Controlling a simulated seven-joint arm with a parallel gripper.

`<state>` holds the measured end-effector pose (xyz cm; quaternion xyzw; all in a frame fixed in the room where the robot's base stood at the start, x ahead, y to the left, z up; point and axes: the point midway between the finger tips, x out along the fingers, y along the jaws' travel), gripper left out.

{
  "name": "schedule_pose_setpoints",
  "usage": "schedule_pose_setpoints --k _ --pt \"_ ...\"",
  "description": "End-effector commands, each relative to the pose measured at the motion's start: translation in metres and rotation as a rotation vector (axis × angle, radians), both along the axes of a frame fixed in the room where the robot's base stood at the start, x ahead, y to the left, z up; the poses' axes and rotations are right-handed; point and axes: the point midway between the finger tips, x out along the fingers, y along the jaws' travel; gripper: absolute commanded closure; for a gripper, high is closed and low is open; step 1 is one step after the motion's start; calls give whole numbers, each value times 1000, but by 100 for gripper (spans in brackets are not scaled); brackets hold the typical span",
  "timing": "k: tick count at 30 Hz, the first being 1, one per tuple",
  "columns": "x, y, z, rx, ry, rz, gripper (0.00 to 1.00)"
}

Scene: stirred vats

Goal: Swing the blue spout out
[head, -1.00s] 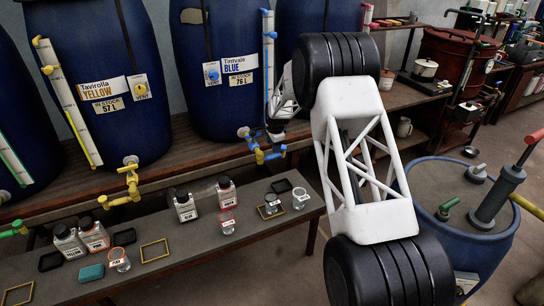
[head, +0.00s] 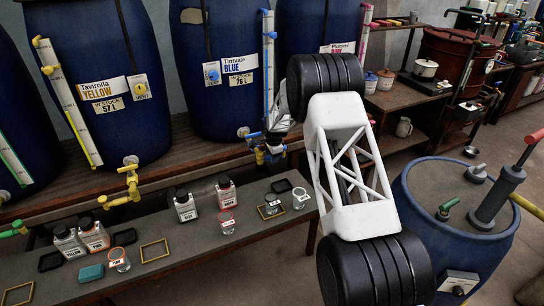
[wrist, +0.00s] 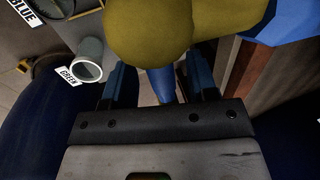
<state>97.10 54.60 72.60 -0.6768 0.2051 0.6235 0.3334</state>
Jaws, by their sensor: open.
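The blue vat (head: 217,70), labelled Tintvale BLUE, stands on the wooden shelf in the head view. Its tap with the blue spout (head: 250,137) juts out low at the front, partly hidden by my gripper (head: 275,143). In the wrist view, a blue piece of the spout (wrist: 162,86) lies between the two fingers of my gripper (wrist: 160,80). The fingers are open, one on either side of it; I cannot tell if either touches. A large yellow rounded part (wrist: 165,30) of the tap fills the top middle and hides what is behind it.
The low bench (head: 200,240) below holds bottles, jars and small frames. A glass jar (wrist: 88,58) near a GREEN label shows left of the fingers in the wrist view. The yellow vat's tap (head: 130,185) is to the left.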

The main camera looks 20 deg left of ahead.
Motion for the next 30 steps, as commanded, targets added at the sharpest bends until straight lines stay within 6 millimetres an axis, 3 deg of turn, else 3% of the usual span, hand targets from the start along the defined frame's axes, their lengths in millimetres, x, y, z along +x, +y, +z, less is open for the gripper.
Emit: schedule_pose_setpoints --k 8,19,30 --pt "0 0 -1 0 0 0 47" --pt "0 0 -1 0 0 0 100" --pt "-1 -1 -1 0 1 -17 100"
